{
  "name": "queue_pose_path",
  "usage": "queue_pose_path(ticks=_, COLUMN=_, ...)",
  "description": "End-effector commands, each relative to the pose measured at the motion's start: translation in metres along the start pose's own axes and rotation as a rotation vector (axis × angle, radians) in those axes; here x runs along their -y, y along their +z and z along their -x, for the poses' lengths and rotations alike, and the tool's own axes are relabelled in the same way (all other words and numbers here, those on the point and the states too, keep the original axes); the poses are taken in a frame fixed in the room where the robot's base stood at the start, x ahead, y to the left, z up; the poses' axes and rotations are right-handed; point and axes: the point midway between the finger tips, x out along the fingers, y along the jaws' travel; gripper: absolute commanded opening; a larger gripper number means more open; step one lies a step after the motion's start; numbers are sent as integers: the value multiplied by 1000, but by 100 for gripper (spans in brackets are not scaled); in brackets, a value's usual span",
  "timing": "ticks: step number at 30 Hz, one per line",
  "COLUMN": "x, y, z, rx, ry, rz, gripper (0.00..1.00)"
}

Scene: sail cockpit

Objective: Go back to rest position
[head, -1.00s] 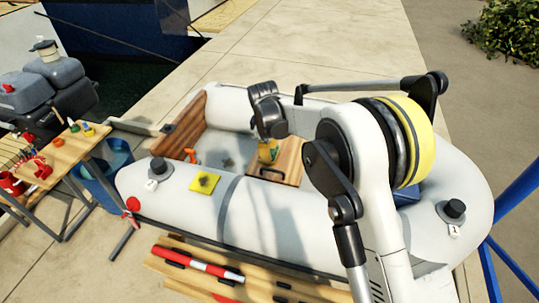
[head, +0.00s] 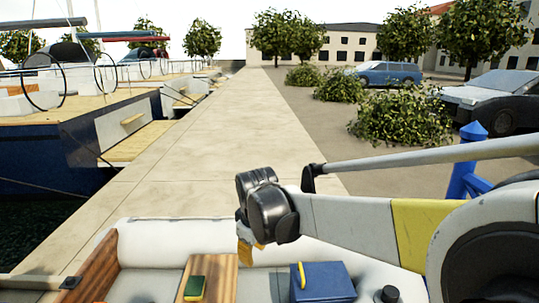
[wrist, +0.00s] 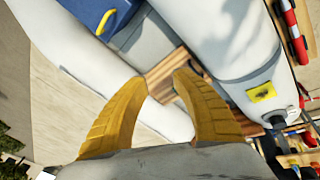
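My gripper (head: 250,245) hangs above the inflatable boat in the head view, its yellow fingers pointing down. In the wrist view the two fingers of my gripper (wrist: 160,78) stand apart with nothing held between them. The arm reaches in from the right in the head view. Below is the pale boat (head: 152,252), which also shows in the wrist view (wrist: 215,35). A green and yellow block (head: 195,287) lies on the wooden seat, left of and below the gripper. A blue box (head: 325,283) with a yellow handle stands to the right.
A clear paved quay (head: 230,130) stretches away behind the boat. Moored boats (head: 75,145) lie to the left. A blue post (head: 468,155), bushes (head: 400,120) and parked cars stand to the right. The wrist view shows a yellow pad (wrist: 261,92) on the tube and a cluttered worktable at lower right.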

Motion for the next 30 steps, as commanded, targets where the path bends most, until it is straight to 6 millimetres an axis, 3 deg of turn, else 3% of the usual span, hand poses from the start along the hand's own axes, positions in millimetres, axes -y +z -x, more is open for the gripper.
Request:
queue_pose_path(ticks=3, x=-8, y=51, z=39, rx=-24, ry=31, rz=-150, gripper=32)
queue_pose_path(ticks=9, x=-3, y=134, z=86, rx=-75, ry=83, rz=-404, gripper=32)
queue_pose_path(ticks=18, x=38, y=248, z=116, rx=-162, ry=161, rz=-775, gripper=32)
queue_pose_path(ticks=24, x=64, y=295, z=113, rx=-210, ry=200, rz=-949, gripper=32)
queue_pose_path(ticks=30, x=73, y=310, z=110, rx=-229, ry=213, rz=-1011, gripper=32)
